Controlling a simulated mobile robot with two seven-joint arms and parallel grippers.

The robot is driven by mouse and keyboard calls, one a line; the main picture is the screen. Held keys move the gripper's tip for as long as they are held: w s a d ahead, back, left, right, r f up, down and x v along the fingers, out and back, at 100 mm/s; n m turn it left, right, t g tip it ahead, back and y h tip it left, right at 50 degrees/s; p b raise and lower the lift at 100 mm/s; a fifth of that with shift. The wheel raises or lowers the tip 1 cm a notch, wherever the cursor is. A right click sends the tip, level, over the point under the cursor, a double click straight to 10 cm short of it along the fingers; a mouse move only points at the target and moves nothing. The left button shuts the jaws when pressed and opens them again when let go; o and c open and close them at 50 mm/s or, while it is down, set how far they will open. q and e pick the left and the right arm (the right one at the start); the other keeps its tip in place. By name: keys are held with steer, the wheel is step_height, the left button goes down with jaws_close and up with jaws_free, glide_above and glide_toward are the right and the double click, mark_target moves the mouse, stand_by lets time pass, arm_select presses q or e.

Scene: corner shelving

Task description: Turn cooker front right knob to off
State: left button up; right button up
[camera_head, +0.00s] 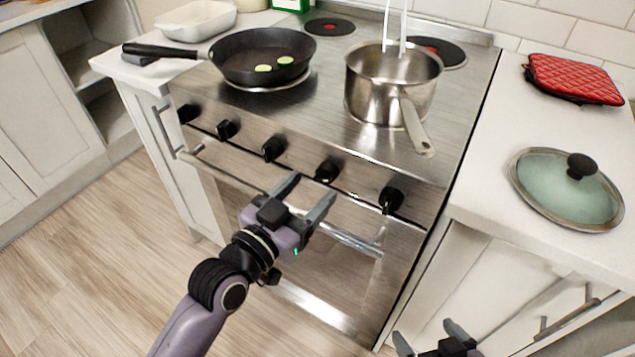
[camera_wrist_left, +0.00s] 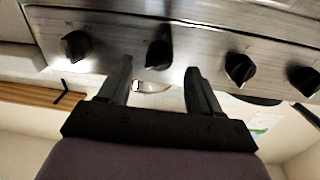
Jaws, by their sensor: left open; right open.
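The steel cooker (camera_head: 340,140) has a row of several black knobs on its front. The rightmost knob (camera_head: 391,199) and the one to its left (camera_head: 326,170) show in the head view; which is the front right burner's knob I cannot tell. My left gripper (camera_head: 308,194) is open and empty in front of the panel, just below the second knob from the right. In the left wrist view a knob (camera_wrist_left: 158,54) lies beyond the gap between my left fingers (camera_wrist_left: 158,76), not gripped. My right gripper (camera_head: 434,336) is open and empty at the bottom, low by the right cabinet.
A frying pan (camera_head: 232,62) with green slices and a steel saucepan (camera_head: 365,90) stand on the hob. The saucepan handle points toward the front. The oven handle (camera_head: 225,175) runs below the knobs. A glass lid (camera_head: 550,190) lies on the right counter.

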mark_target(320, 181)
arm_select(q)
steer(key=shift+x, duration=1.6)
steer(key=c, duration=1)
steer(key=shift+c, duration=0.2)
